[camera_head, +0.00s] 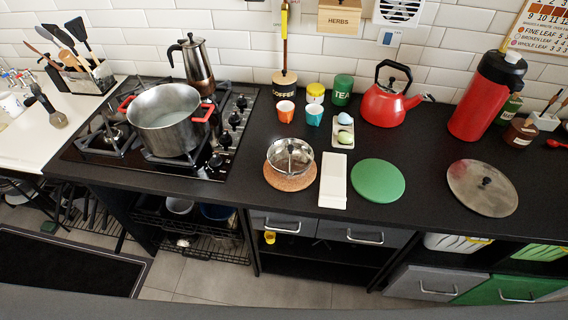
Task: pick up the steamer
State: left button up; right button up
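The steamer (291,152) appears to be the small shiny metal basket-like vessel with a thin upright piece in its middle. It sits on a round cork mat (274,179) near the front edge of the black counter, right of the hob. Its inside is too small to make out clearly. Neither of my grippers shows in the head view.
A steel pot (165,124) with red handles stands on the gas hob (219,172). A white board (333,181), a green disc (378,180) and a metal lid (482,188) lie right of the steamer. Cups (286,111), a red kettle (388,106) and a red flask (485,97) stand behind.

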aim_at(290, 157)
jog(key=z, duration=1.9)
jog(key=k+j, duration=0.95)
jog(key=j, duration=0.2)
